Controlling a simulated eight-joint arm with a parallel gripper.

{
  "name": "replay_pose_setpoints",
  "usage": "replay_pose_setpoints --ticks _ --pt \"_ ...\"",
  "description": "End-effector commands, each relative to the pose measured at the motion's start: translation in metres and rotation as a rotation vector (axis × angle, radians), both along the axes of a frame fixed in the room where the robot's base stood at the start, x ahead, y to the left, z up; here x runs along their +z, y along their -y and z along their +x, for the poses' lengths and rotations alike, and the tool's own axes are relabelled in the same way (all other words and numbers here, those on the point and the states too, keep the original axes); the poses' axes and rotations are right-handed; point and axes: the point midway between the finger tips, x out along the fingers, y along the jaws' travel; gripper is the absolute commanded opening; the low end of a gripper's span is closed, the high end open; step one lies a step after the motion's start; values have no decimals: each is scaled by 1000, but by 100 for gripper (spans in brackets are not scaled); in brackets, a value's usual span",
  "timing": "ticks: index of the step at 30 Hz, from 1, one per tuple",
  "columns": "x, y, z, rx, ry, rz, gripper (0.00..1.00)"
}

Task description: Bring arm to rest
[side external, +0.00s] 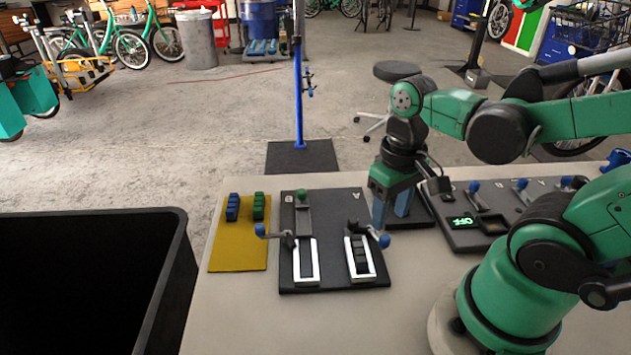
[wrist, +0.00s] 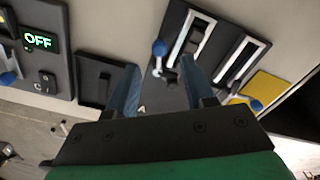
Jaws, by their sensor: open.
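My gripper (side external: 392,205) hangs fingers-down over the table, at the right edge of the black panel with two white-framed slots (side external: 336,280). Its blue fingers are apart with nothing between them. In the wrist view the two fingertips (wrist: 158,78) also show apart and empty, above the table between that panel and a dark recessed plate (wrist: 98,82). My green arm reaches in from the right and is bent above the table. I cannot tell whether the fingertips touch anything.
A yellow mat (side external: 238,257) with blue and green blocks lies left of the panel. A control panel reading OFF (side external: 463,222) with blue-knobbed levers stands at right. A black bin (side external: 165,285) stands at the table's left. The front table area (side external: 300,325) is bare.

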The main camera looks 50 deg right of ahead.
Motion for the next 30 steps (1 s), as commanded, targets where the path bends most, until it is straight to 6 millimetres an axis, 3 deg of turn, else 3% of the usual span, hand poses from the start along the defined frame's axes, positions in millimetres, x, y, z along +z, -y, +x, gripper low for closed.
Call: replay_pose_setpoints --ticks 6,16,24,30 --pt "15 0 0 0 0 0 47" --pt "16 -1 5 16 34 -6 47" --pt "37 -23 63 204 476 -67 47" --pt "51 -32 79 256 620 -81 47"
